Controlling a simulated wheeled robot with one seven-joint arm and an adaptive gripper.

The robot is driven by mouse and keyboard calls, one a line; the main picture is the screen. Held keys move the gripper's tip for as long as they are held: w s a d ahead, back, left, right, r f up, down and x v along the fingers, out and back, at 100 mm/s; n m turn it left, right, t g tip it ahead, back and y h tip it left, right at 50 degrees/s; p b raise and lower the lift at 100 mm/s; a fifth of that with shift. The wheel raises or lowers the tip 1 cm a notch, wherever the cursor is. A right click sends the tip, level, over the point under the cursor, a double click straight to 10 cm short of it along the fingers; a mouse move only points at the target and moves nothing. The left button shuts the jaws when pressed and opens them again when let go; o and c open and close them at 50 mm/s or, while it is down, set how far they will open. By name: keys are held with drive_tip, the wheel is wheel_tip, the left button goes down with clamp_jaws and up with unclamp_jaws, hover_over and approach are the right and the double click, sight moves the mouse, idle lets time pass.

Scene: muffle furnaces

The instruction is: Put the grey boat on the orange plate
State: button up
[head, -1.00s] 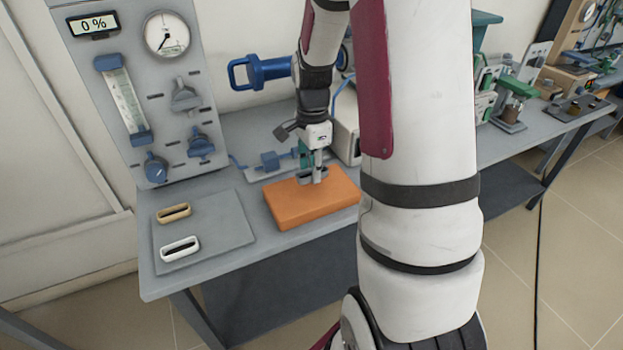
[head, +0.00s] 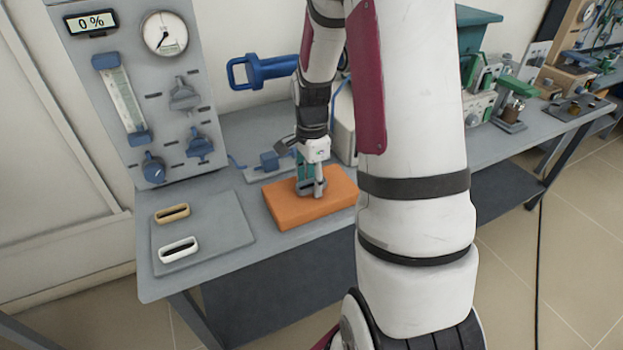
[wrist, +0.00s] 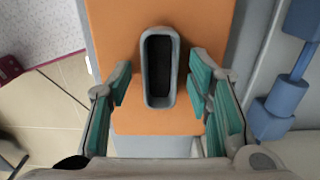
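The grey boat (wrist: 160,68), a long hollow oval piece, lies on the orange plate (wrist: 112,30) in the wrist view. My gripper (wrist: 160,85) has its teal-padded fingers apart on either side of the boat's near half, with a narrow gap on each side. In the head view my gripper (head: 312,190) is down over the orange plate (head: 285,212). The boat (head: 303,190) shows there partly hidden by the fingers.
A grey tray (head: 225,215) on the bench holds a tan boat (head: 172,212) and a white boat (head: 179,250). A gauge panel (head: 165,100) stands behind it. A blue-handled fixture (head: 270,162) sits behind the plate.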

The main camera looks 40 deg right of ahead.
wheel_tip(320, 180, up, 12)
drive_tip(key=p, duration=0.2)
drive_tip(key=s+a+r+n+t, duration=0.1)
drive_tip(key=s+a+r+n, duration=0.8)
drive_tip(key=a, duration=0.4)
drive_tip(key=s+a+n, duration=0.4)
drive_tip(key=s+n, duration=0.2)
drive_tip(key=s, duration=0.1)
drive_tip(key=s+a+r+n+t, duration=0.1)
drive_tip(key=s+a+n, duration=0.2)
drive_tip(key=s+n, duration=0.3)
drive_tip(key=shift+s+a+r, duration=0.2)
drive_tip(key=shift+s+a, duration=0.15)
drive_tip(key=shift+s, duration=0.2)
wheel_tip(320, 180, up, 10)
drive_tip(key=t+p, duration=0.2)
drive_tip(key=p, duration=0.6)
drive_tip(key=shift+d+r+p, duration=0.15)
drive_tip(key=shift+r+p, duration=0.05)
drive_tip(key=shift+p, duration=0.15)
